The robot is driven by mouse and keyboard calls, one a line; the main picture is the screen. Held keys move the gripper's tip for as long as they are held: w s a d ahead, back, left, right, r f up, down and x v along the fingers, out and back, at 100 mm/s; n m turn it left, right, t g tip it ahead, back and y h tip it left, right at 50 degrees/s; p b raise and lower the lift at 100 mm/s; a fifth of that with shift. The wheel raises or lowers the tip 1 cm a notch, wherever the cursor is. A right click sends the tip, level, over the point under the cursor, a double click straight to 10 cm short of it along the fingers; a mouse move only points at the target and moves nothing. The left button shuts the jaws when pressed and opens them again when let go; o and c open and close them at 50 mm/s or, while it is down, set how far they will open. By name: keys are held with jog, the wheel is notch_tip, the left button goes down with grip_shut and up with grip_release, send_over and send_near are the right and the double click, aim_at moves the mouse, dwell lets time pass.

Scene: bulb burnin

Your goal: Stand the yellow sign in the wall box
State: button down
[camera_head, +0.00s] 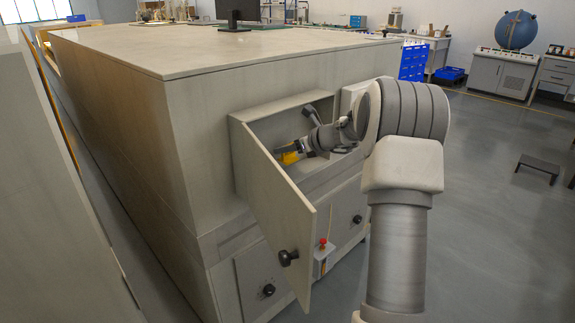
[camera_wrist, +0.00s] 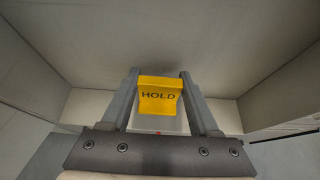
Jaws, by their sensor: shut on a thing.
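The yellow sign (camera_wrist: 161,96), marked HOLD, sits between the two fingers of my gripper (camera_wrist: 160,88) in the wrist view. My gripper is shut on it. In the head view the yellow sign (camera_head: 290,157) shows small and partly hidden at the end of my gripper (camera_head: 297,150), inside the open wall box (camera_head: 247,160). The wrist view shows pale box walls (camera_wrist: 40,60) around the sign. I cannot tell whether the sign touches the box floor.
The box door (camera_head: 275,215) with its dark knob (camera_head: 288,257) stands open toward the front left. Knobbed panels (camera_head: 262,283) and a red button (camera_head: 323,242) are below. A wide bench top (camera_head: 200,48) is above. Open floor (camera_head: 490,220) lies to the right.

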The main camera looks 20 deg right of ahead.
aim_at(293, 161)
notch_tip(293, 161, down, 5)
jog(key=b, duration=0.2)
jog(key=shift+b, duration=0.35)
jog(key=shift+w+a, duration=0.1)
jog(key=shift+w, duration=0.1)
jog(key=shift+f, duration=0.1)
jog(key=shift+c, duration=0.6)
grip_release()
